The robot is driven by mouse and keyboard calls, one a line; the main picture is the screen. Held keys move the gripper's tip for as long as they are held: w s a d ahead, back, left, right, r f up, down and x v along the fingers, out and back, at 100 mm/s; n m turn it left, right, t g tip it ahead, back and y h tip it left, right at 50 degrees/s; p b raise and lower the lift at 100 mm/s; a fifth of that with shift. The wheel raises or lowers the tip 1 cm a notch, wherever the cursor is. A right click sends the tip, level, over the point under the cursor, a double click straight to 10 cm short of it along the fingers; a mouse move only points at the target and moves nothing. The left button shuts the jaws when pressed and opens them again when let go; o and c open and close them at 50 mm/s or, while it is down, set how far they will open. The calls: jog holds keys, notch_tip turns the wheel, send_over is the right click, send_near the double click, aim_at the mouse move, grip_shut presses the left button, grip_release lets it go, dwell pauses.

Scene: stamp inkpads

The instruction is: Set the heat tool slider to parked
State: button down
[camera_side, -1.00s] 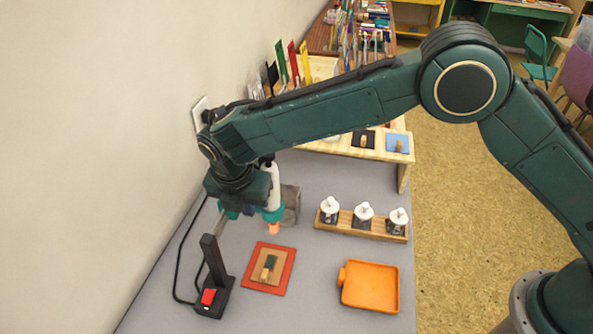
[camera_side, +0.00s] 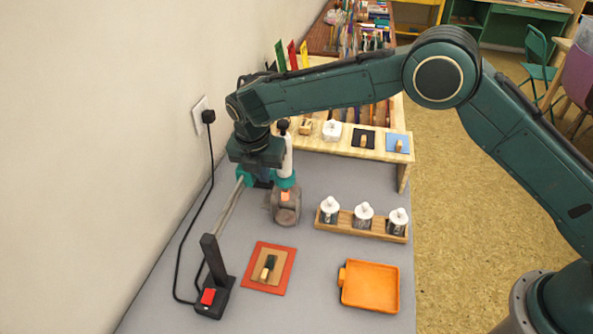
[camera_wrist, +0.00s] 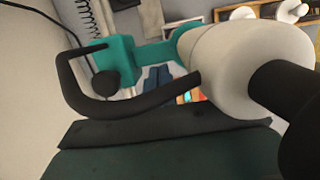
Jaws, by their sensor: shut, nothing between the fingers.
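The heat tool (camera_side: 286,160) is a white cylinder with a black end and orange tip, on a teal slider (camera_side: 243,178). The slider sits toward the far end of a grey rail (camera_side: 227,213) that runs from a black post. In the side view the orange tip shows at a grey holder (camera_side: 288,213); I cannot tell whether it is inside. My gripper (camera_side: 263,184) is shut and empty, close beside the slider and tool.
A black base with a red switch (camera_side: 208,297) stands at front left, its cable along the wall. A stamp on a tan card and red mat (camera_side: 270,247), an orange tray (camera_side: 370,285) and a wooden rack of white-capped bottles (camera_side: 340,228) lie to the right.

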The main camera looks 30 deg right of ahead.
jog(key=shift+w+d+r, duration=0.1)
jog(key=shift+w+d, duration=0.15)
jog(key=shift+d, duration=0.05)
jog(key=v, duration=1)
jog(key=shift+s+a, duration=0.25)
jog(key=shift+a, duration=0.05)
jog(key=s+d+r+m+y, duration=0.1)
jog(key=s+d+r+m, duration=0.6)
jog(key=d, duration=0.3)
jog(key=s+d+r+m, duration=0.5)
jog(key=s+d+r, duration=0.25)
jog(key=d, duration=0.25)
jog(key=s+d+f+m+t, duration=0.1)
jog(key=s+d+m, duration=0.2)
jog(key=s+m, duration=0.4)
jog(key=s+d+f+m+t+y, duration=0.1)
jog(key=s+d+m, duration=0.3)
jog(key=s+m, duration=0.4)
jog(key=s+f+t, duration=0.1)
jog(key=s, duration=0.5)
jog(key=shift+s+t, duration=0.2)
jog(key=shift+t, duration=0.1)
